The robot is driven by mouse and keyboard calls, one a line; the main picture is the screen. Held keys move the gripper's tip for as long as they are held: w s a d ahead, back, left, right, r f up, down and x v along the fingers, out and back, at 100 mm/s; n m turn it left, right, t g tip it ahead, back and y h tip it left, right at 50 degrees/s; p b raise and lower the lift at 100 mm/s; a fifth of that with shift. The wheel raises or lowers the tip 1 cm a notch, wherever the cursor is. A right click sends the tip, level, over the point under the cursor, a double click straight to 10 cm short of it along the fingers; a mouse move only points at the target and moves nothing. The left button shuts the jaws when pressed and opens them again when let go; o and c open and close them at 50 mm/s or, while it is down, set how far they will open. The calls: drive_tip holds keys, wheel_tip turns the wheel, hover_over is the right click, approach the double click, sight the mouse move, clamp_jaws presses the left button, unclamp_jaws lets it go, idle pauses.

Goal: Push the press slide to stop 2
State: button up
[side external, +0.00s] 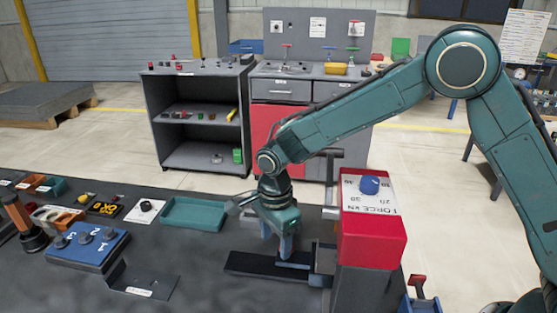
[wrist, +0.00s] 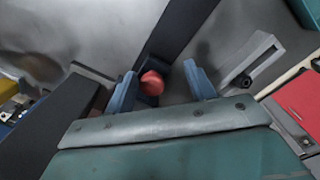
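My gripper (side external: 284,250) points down over a dark slide track (side external: 250,264) at the foot of the red press (side external: 372,240). In the wrist view its two blue fingers (wrist: 163,88) stand apart. A red knob (wrist: 152,83) shows between them, close to the left finger, with a gap to the right finger. I cannot tell whether the left finger touches it. The knob seems to sit on a dark strip, probably the press slide; the gripper hides it in the side view. I cannot make out any stop numbers.
A green tray (side external: 193,214), a blue box with several knobs (side external: 88,245) and a small labelled plate (side external: 143,283) stand left on the dark bench. The press, with its blue dial (side external: 370,186), rises close right of my gripper.

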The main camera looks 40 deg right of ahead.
wheel_tip(320, 180, up, 30)
drive_tip(key=shift+f, duration=0.15)
idle(1.0)
drive_tip(key=shift+d, duration=0.1)
drive_tip(key=shift+f, duration=0.1)
wheel_tip(320, 180, down, 16)
drive_tip(key=s+d, duration=0.1)
drive_tip(key=shift+s+d+f, duration=0.15)
drive_tip(key=shift+s+d, duration=0.15)
drive_tip(key=shift+d, duration=0.05)
drive_tip(key=shift+f, duration=0.15)
wheel_tip(320, 180, down, 14)
drive_tip(key=shift+r, duration=0.25)
idle(0.6)
